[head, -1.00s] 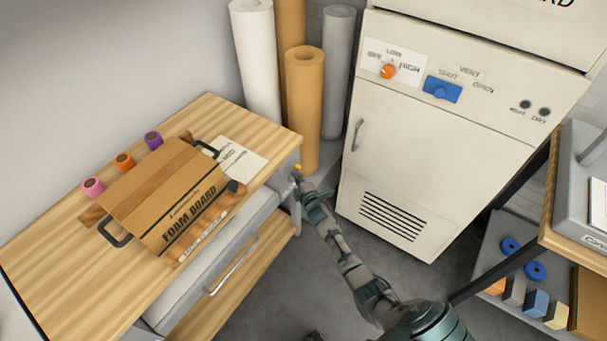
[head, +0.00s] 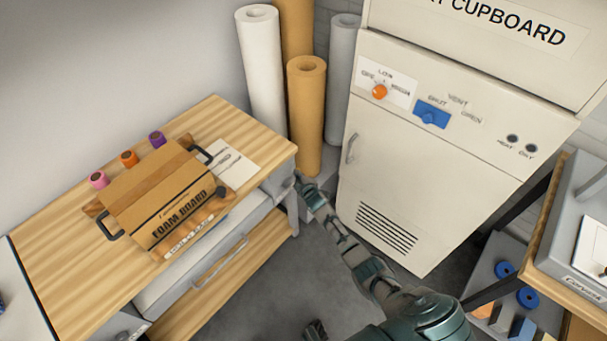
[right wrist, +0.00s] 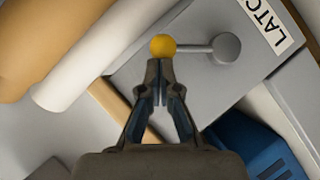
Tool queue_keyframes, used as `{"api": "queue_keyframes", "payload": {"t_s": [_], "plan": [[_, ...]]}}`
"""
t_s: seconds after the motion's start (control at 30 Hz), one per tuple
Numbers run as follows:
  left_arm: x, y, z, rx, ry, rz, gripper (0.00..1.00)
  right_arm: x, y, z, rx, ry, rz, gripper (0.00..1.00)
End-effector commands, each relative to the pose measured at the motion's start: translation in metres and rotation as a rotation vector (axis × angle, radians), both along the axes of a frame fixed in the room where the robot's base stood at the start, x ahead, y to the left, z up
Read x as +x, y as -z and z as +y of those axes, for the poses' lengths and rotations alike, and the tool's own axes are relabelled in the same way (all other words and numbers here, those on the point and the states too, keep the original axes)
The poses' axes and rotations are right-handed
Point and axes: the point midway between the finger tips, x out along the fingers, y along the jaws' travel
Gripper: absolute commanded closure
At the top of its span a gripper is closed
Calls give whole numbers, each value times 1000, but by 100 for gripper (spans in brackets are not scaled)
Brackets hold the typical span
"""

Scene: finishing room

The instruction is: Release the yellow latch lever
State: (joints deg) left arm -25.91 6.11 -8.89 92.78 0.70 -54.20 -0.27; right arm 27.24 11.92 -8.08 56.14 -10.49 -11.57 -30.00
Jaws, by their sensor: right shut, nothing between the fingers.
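The yellow latch lever shows in the right wrist view as a yellow ball knob (right wrist: 162,46) on a thin grey arm that runs right to a round grey pivot (right wrist: 225,47). It is mounted on a grey panel (right wrist: 195,85) with a label that reads "LATC", cut off by the frame edge. My right gripper (right wrist: 160,80) is shut and empty, its fingertips just below the knob; I cannot tell if they touch. In the head view my right gripper (head: 303,186) is at the bench's right end, and the knob is hidden there.
A wooden bench (head: 228,118) carries a foam board box (head: 165,190) and several small rolls. Tall rolls (head: 306,110) stand behind its right end. A cream cupboard (head: 430,150) stands right of my arm. Grey floor (head: 285,275) is clear in front.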

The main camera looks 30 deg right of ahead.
Motion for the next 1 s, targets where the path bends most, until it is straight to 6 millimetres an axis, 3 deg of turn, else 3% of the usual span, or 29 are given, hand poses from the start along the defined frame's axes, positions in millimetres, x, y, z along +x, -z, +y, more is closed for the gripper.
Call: {"api": "queue_keyframes", "payload": {"t_s": [1.0], "plan": [[3, -4, -2, 5, 0, -4, 13, 4, 5, -9, 0, 4, 4, 100]]}}
